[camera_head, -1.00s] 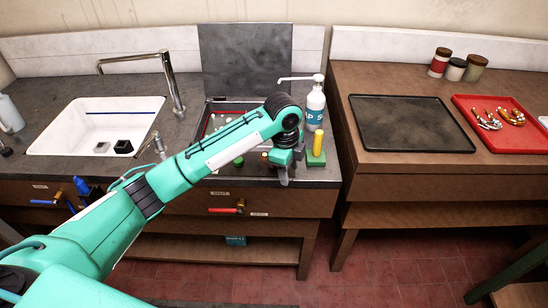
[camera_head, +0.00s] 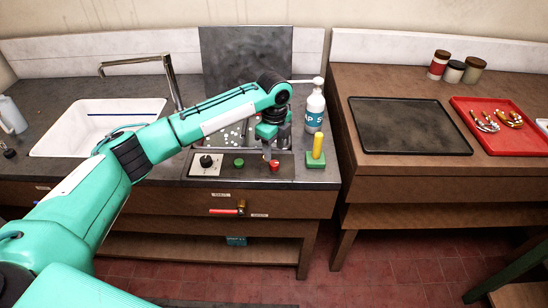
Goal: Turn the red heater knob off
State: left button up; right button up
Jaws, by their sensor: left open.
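The red knob (camera_head: 274,166) sits at the right end of a dark control panel (camera_head: 222,172) on the front of the counter. A green knob (camera_head: 239,162) and a black knob on a white disc (camera_head: 205,161) are to its left. My left gripper (camera_head: 267,152) points down just behind the red knob, slightly to its left. It is open, and its fingers are small and partly lost against the basin behind. I cannot tell whether a finger touches the knob. My right gripper is not in view.
A green block with a yellow post (camera_head: 316,158) and a soap pump bottle (camera_head: 314,108) stand right of the panel. A red-handled brass valve (camera_head: 240,208) projects below the counter edge. A raised dark lid (camera_head: 246,65) stands behind the gripper.

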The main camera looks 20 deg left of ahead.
aim_at(274, 163)
pick_arm(q)
jog(key=shift+f+p, duration=0.35)
jog(key=shift+f, duration=2.4)
jog(key=c, duration=1)
